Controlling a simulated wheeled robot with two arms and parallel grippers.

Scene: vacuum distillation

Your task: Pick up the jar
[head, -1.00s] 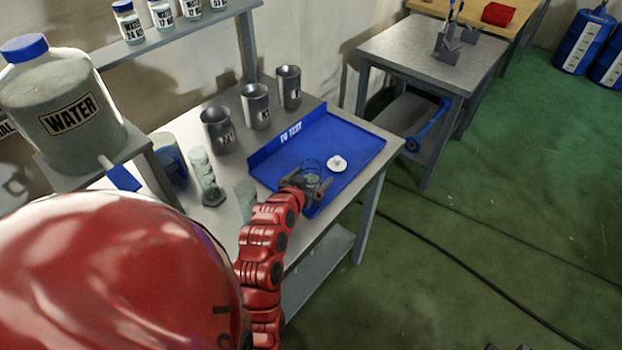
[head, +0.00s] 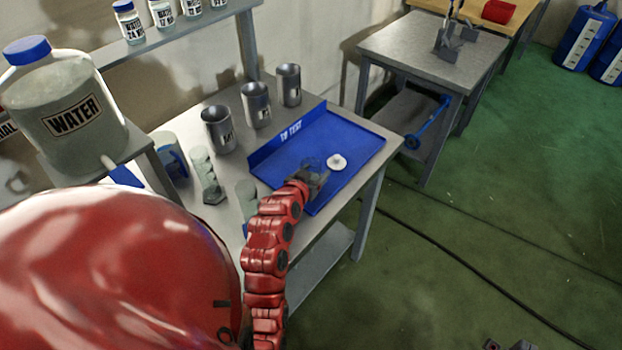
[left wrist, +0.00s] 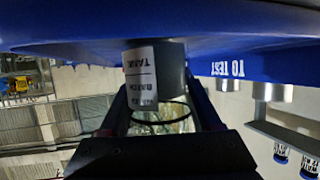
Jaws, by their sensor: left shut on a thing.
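A small clear glass jar (head: 313,163) stands out faintly over the blue tray (head: 350,150) marked "TO TEST". My left gripper (head: 314,178) is at the jar, shut on it. In the left wrist view the glass (left wrist: 165,120) shows between the two dark fingers, partly hidden by the gripper body. I cannot tell whether the jar touches the tray. A round white lid-like piece (head: 337,162) lies on the tray just right of the jar. Only dark tips of my right gripper (head: 507,346) show at the bottom edge; its opening is unclear.
Several metal cups (head: 256,106) stand behind the tray. Glass vessels (head: 202,168) stand left of it. A large water jug (head: 70,110) is at the left, and labelled jars (head: 162,14) line the shelf. The tray's right part is clear.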

